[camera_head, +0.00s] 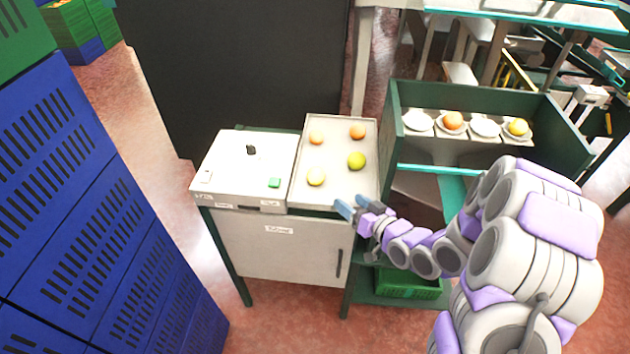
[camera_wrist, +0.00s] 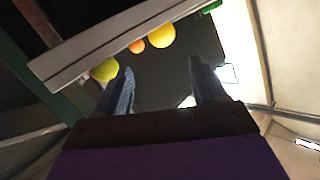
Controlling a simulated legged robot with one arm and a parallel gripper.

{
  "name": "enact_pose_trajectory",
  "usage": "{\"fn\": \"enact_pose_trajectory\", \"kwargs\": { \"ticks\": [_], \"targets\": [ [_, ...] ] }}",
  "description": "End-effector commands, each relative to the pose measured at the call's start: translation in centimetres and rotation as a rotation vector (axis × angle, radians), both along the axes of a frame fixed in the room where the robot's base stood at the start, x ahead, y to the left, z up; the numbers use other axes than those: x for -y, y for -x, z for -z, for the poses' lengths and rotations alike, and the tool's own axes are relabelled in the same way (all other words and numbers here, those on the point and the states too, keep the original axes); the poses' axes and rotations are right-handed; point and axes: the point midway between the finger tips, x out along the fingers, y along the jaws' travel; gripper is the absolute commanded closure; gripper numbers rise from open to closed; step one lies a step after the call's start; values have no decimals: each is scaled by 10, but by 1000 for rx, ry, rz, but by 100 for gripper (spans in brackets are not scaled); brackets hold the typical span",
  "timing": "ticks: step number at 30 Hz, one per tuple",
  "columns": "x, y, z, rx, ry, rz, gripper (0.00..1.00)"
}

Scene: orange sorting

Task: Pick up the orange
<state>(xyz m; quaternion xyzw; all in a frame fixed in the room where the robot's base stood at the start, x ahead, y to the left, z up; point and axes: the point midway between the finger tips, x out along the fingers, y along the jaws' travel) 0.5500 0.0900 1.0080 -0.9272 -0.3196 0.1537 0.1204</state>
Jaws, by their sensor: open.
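Two orange-coloured fruits, a left one (camera_head: 316,138) and a right one (camera_head: 357,131), lie at the back of a shallow pale tray (camera_head: 335,190). A yellow-green fruit (camera_head: 356,160) and a yellowish-orange fruit (camera_head: 316,177) lie nearer the front. My gripper (camera_head: 352,205) is at the tray's front right edge, apart from the fruit. In the wrist view its blue fingers (camera_wrist: 163,78) are spread with nothing between them. Beyond them show a yellow-green fruit (camera_wrist: 105,70), a small orange fruit (camera_wrist: 137,46) and a yellow-orange fruit (camera_wrist: 162,36), past a pale rim (camera_wrist: 110,47).
A white control box (camera_head: 245,165) with a green button stands left of the tray. A green-walled bin (camera_head: 470,95) at right holds white dishes, some with fruit. Blue crates (camera_head: 75,180) are stacked at left. A dark panel (camera_head: 240,70) stands behind.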

Motion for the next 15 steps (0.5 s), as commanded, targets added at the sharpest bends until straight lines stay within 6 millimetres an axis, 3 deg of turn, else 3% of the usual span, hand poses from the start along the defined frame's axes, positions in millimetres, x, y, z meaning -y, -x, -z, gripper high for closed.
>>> {"fn": "enact_pose_trajectory", "kwargs": {
  "ticks": [15],
  "targets": [
    [-48, -54, 17, -1, -1, -2, 30]
  ]
}}
